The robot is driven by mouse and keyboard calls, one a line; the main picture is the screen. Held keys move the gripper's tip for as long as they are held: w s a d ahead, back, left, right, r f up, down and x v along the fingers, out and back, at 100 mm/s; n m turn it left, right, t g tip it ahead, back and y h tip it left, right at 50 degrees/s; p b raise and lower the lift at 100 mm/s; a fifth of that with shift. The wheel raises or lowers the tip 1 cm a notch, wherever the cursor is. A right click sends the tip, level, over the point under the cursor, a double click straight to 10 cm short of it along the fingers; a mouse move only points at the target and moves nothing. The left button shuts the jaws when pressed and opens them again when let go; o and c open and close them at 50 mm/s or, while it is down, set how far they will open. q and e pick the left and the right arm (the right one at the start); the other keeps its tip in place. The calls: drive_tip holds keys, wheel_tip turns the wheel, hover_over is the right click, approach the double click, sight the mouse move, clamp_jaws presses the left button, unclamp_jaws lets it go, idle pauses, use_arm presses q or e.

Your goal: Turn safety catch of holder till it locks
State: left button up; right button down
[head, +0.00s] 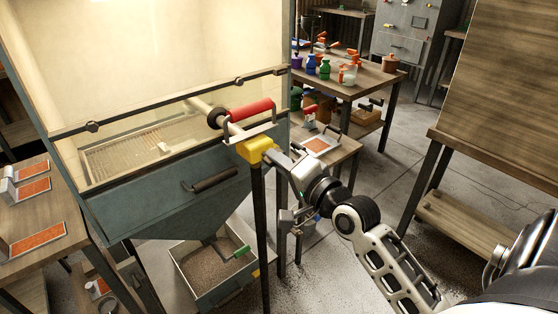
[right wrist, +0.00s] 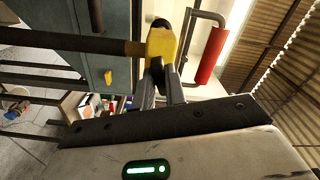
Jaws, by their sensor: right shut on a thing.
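The holder is a dark upright post (head: 262,235) in front of the blast cabinet. A yellow block (head: 257,150), which looks like its safety catch, sits at the top of the post. My right gripper (head: 272,157) reaches it from the right, with its fingers shut on the yellow block. In the right wrist view, the fingers (right wrist: 163,82) meet the lower end of the yellow block (right wrist: 161,43), and the post (right wrist: 70,42) runs off to the left. The fingers partly hide the contact. A red-gripped handle (head: 250,109) is just above the block. My left gripper is not in view.
The cabinet (head: 160,195) with a dark bar handle (head: 212,180) fills the left. A bin of grit (head: 212,270) stands below it. A small table (head: 335,152) is close behind my right gripper. A wooden bench (head: 480,215) stands at right, with open floor between.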

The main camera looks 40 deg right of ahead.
drive_tip(key=shift+m, duration=2)
drive_tip(key=c, duration=1.4)
unclamp_jaws()
drive_tip(key=shift+c, duration=0.2)
drive_tip(key=shift+f, duration=0.1)
drive_tip(key=shift+s, duration=0.1)
drive_tip(key=s+d+b, duration=0.1)
drive_tip(key=s+b, duration=0.1)
drive_tip(key=s, duration=1.3)
drive_tip(key=shift+s+d, duration=0.15)
drive_tip(key=shift+s, duration=0.2)
